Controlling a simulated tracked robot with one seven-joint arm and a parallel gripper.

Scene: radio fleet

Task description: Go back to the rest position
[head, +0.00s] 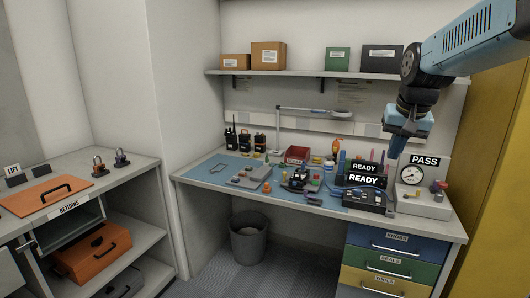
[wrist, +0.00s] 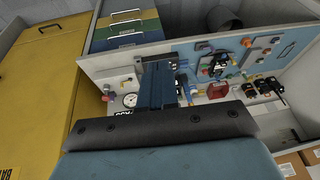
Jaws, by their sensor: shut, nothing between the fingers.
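My gripper (head: 394,152) hangs at the end of my blue arm above the right part of the workbench in the head view. Its fingers are shut with nothing between them, and they point down near the READY box and the PASS gauge. In the wrist view my gripper (wrist: 158,62) shows as a dark blue form reaching over the bench. The workbench (head: 205,180) with its blue mat lies below it.
A READY box (head: 364,198) and a PASS gauge unit (head: 425,205) stand close under my gripper. A shelf (head: 300,73) with boxes runs behind. A yellow cabinet (head: 500,170) stands at the right. A bin (head: 250,240) sits under the bench. Several small parts crowd the mat.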

